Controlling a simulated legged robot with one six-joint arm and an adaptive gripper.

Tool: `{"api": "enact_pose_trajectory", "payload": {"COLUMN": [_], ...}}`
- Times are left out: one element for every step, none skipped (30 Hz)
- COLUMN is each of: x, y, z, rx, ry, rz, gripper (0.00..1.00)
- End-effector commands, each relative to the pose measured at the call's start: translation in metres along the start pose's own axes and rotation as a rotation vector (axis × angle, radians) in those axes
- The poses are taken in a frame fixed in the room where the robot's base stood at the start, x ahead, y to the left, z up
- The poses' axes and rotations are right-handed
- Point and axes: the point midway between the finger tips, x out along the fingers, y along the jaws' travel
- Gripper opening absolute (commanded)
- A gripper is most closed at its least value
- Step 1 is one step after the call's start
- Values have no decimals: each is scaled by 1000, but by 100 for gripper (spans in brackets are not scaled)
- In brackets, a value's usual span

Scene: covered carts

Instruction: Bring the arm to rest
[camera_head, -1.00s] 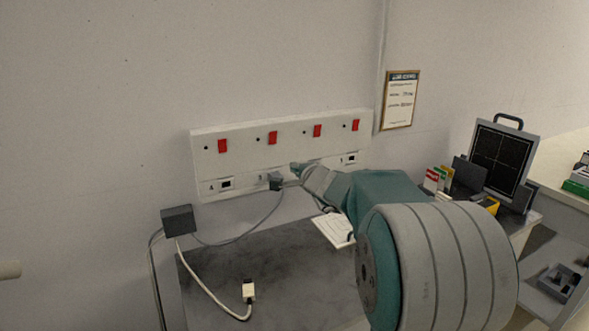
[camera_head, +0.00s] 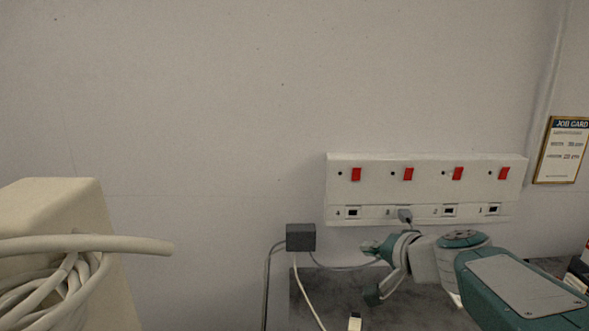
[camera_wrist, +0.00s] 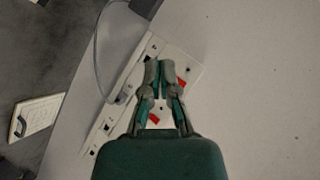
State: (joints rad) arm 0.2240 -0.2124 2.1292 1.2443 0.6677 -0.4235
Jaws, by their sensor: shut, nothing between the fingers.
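My arm enters the head view from the lower right and is bent, with its wrist in front of the wall below the white socket panel (camera_head: 425,172). My gripper (camera_wrist: 159,72) is shut and empty in the wrist view, its fingertips close together. Behind it, the panel runs diagonally, with red switches beside the fingers. In the head view a dark plug (camera_head: 405,215) sits in one of the panel's lower sockets, above my wrist and apart from it as far as I can tell.
A grey box (camera_head: 300,237) with hanging cables is on the wall left of the panel. A pale cabinet with a coiled hose (camera_head: 70,270) stands at the left. A dark worktop (camera_head: 400,315) lies below my wrist. A job card (camera_head: 561,150) hangs at right. The wall above is clear.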

Motion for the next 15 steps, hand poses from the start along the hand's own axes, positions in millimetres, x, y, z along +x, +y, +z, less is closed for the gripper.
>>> {"api": "enact_pose_trajectory", "payload": {"x": [-9,-13,-20,-25,-30,-38,-43,-49,-57,-63,-69,-78,-84,-90,-99], "y": [-1,1,5,7,11,16,21,26,33,38,44,53,59,66,74], "z": [20,32,46,57,67,80,89,97,108,116,123,131,137,142,148], "rx": [-56,-88,-131,-163,-195,-237,-268,-301,-341,-374,-405,-446,-477,-507,-546], "ry": [-40,-65,-97,-119,-140,-168,-187,-205,-228,-243,-257,-274,-285,-296,-305], "rz": [25,46,74,96,119,151,176,202,238,265,293,332,361,392,432], "gripper": [0,0,0,0,0,0,0,0,0,0,0,0,0,0,0]}}
